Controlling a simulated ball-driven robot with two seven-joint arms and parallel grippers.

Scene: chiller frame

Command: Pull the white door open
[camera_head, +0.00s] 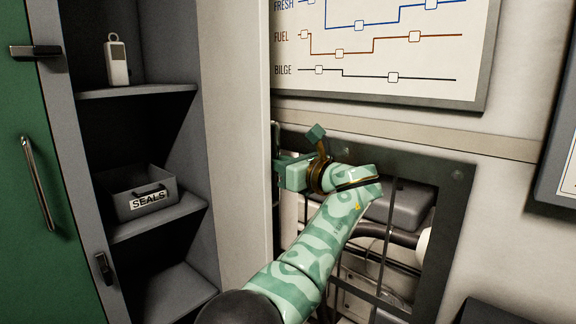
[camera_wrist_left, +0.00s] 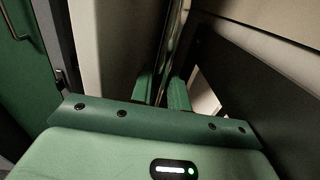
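The white door (camera_head: 237,120) is a tall pale panel between the open shelves and the wall chart; it also shows in the left wrist view (camera_wrist_left: 106,50). A slim upright metal handle (camera_head: 275,142) runs along its right side. My left gripper (camera_head: 281,172) is at this handle, its arm reaching up from the bottom. In the left wrist view the handle (camera_wrist_left: 175,40) runs down between the two green fingertips (camera_wrist_left: 161,90), which stand close together on either side of it. The exact contact is partly hidden. My right gripper is not in view.
A green door (camera_head: 25,170) with a bar handle stands at the far left. Shelves hold a grey bin (camera_head: 140,193) marked SEALS and a small pale device (camera_head: 117,62). A dark-framed grille (camera_head: 455,215) lies behind my arm, below the wall chart (camera_head: 380,45).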

